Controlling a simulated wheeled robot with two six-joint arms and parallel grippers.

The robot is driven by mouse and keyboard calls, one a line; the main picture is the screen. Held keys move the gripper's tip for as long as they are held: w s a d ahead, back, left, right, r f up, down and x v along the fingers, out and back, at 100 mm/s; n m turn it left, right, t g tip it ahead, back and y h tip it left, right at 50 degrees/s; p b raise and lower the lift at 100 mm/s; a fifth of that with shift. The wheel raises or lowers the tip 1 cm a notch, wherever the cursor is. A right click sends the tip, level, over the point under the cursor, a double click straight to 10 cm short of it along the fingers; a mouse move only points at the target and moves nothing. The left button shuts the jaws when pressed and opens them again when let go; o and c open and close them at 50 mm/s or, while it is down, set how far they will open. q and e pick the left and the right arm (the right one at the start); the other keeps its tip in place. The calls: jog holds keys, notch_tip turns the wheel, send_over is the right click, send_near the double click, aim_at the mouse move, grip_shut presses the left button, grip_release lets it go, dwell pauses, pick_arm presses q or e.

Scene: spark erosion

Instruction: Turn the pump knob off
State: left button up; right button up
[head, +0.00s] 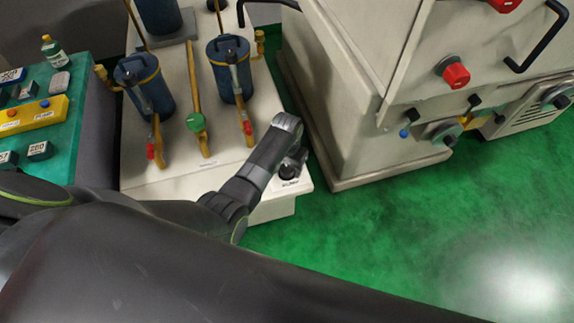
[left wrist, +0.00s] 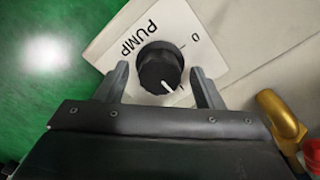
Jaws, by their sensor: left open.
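The pump knob (left wrist: 160,68) is black and round, on a white plate lettered PUMP (left wrist: 138,38). Its white pointer line is at the lower edge in the left wrist view, away from the 0 mark (left wrist: 195,37) at upper right. My left gripper (left wrist: 162,82) is open, with one finger on each side of the knob; contact cannot be told. In the head view, my left gripper (head: 293,160) is over the knob (head: 288,171) at the white bench's front right corner. My right gripper is not in view.
The white bench (head: 225,176) carries blue canisters (head: 231,68), brass pipes and a green valve handle (head: 195,122). A large pale machine (head: 345,110) with red knobs stands right of it. Green floor (head: 400,230) lies open in front. A teal table (head: 60,160) is at left.

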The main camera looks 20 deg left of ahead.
pick_arm(q)
jog(key=c, duration=1)
jog(key=shift+o, duration=0.2)
